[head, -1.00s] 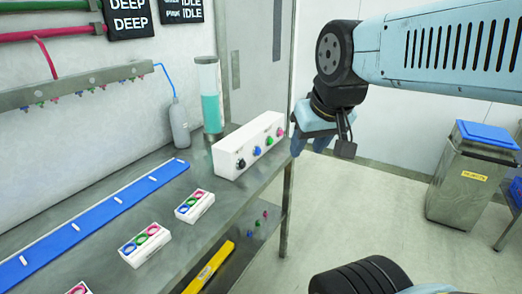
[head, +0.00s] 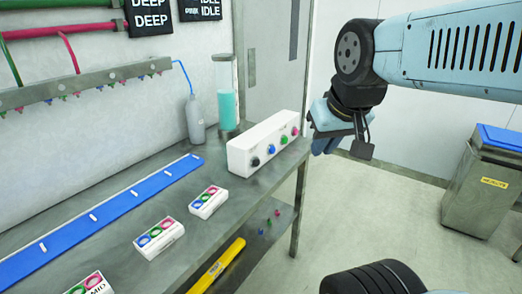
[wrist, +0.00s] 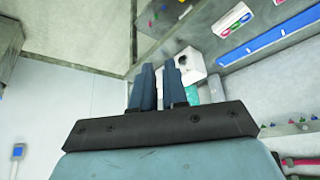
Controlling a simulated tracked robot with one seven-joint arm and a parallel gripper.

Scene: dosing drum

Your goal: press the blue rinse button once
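A white button box (head: 255,146) stands on the steel bench, with black, blue, green and pink round buttons on its front. The blue button (head: 270,149) is second from the left, beside the black one. My gripper (head: 325,143) hangs in the air to the right of the box, beyond the bench edge, apart from the buttons. In the wrist view my gripper (wrist: 159,66) shows two dark blue fingers with a narrow empty gap between them. The white box (wrist: 190,65) shows partly behind the fingers; I cannot make out its blue button there.
Three-coloured cards (head: 208,202) and a long blue strip (head: 105,212) lie on the bench. A grey bottle (head: 195,120) and a teal-filled cylinder (head: 228,105) stand behind the box. A yellow bar (head: 216,266) lies on the lower shelf. A bin (head: 485,185) stands right; floor between is clear.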

